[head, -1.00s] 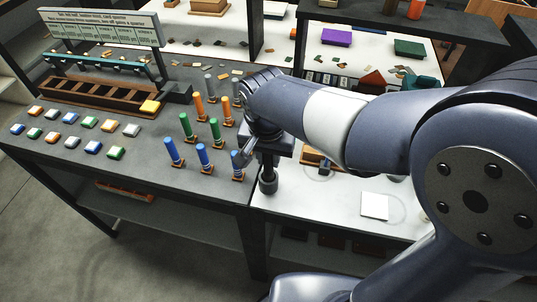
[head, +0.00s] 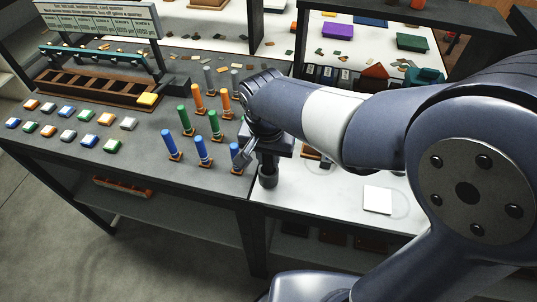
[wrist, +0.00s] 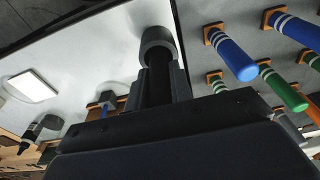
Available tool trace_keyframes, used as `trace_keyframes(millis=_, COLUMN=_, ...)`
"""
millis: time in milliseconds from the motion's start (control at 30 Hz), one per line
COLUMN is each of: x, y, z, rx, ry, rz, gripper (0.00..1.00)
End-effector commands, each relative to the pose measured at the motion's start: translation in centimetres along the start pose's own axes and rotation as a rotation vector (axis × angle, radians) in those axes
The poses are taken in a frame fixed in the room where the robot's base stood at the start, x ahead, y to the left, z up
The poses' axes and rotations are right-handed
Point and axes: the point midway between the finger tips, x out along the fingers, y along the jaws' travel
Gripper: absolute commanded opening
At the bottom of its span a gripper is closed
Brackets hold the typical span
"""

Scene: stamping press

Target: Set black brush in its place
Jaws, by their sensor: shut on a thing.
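My gripper (head: 268,153) is shut on a dark, upright, cylindrical thing with a grey rounded end (head: 268,178), which seems to be the black brush. In the wrist view the dark shaft with its grey end (wrist: 157,42) stands between the fingers of my gripper (wrist: 158,85). It is over the white table top (head: 330,205), close to the seam with the grey top. I cannot tell whether its end touches the surface. My gripper hides part of it. No empty place for it is clearly visible.
Blue (head: 202,150), green (head: 185,121) and orange (head: 197,97) posts stand in wooden bases just left of my gripper. A white square (head: 378,200) lies to the right. Coloured blocks (head: 68,136) and a wooden compartment tray (head: 98,91) are farther left.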

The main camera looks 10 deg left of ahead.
Motion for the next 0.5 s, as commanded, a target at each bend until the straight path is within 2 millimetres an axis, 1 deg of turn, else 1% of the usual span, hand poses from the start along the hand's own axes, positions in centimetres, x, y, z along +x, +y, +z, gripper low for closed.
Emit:
trace_keyframes(millis=67, x=0.27, y=0.00, z=0.04, rx=0.000, ry=0.000, rz=0.000, gripper=0.00)
trace_keyframes(millis=367, x=0.27, y=0.01, z=0.05, rx=0.000, ry=0.000, rz=0.000, gripper=0.00)
trace_keyframes(millis=400, x=0.28, y=0.01, z=0.05, rx=0.000, ry=0.000, rz=0.000, gripper=0.22)
trace_keyframes(millis=500, x=0.27, y=0.01, z=0.04, rx=0.000, ry=0.000, rz=0.000, gripper=0.30)
